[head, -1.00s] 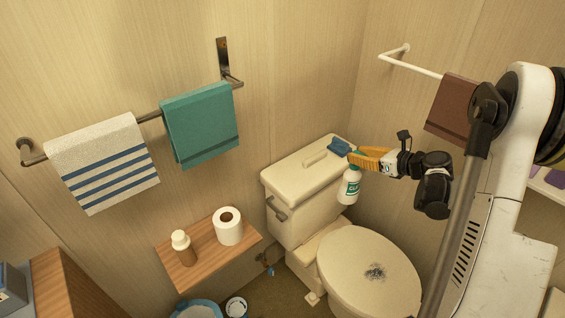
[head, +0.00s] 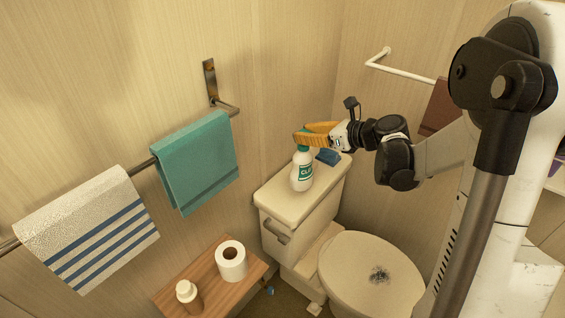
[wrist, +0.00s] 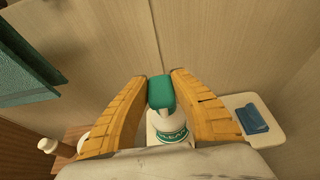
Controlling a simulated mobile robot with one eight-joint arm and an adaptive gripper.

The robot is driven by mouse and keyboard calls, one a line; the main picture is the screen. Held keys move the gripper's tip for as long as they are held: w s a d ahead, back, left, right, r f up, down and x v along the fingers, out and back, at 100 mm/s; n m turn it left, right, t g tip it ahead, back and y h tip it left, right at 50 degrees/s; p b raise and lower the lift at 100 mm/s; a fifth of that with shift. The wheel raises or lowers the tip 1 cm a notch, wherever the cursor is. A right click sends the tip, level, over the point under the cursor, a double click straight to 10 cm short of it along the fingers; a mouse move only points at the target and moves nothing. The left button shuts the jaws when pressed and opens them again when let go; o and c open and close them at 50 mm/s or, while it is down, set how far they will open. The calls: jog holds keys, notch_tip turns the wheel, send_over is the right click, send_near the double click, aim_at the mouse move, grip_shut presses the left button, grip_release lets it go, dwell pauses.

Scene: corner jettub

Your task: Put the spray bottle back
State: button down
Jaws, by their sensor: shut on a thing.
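The spray bottle (head: 302,174) is white with a green label and a green top. My gripper (head: 299,139) has its orange fingers shut on the bottle's green top. In the head view the bottle is upright over the cream toilet tank lid (head: 283,205); I cannot tell whether its base touches the lid. In the wrist view the bottle (wrist: 168,125) is between the two fingers (wrist: 160,82), its green head held near their tips. The lower part of the bottle is hidden there by my gripper.
A blue cloth (head: 328,157) lies on the tank's right end. The toilet lid (head: 370,272) is closed below. A wooden shelf (head: 212,282) at left holds a toilet roll (head: 231,261) and a small bottle (head: 188,296). A teal towel (head: 196,162) hangs from the wall bar.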

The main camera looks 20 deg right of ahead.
aim_at(302, 165)
jog(key=w+a+f+b, duration=0.1)
jog(key=a+f+b, duration=0.3)
jog(key=a+f, duration=0.2)
jog(key=shift+w+f, duration=0.35)
jog(key=shift+f, duration=0.5)
jog(key=shift+f, duration=0.2)
jog(key=c, duration=1.2)
grip_release()
jog(key=shift+r, duration=0.1)
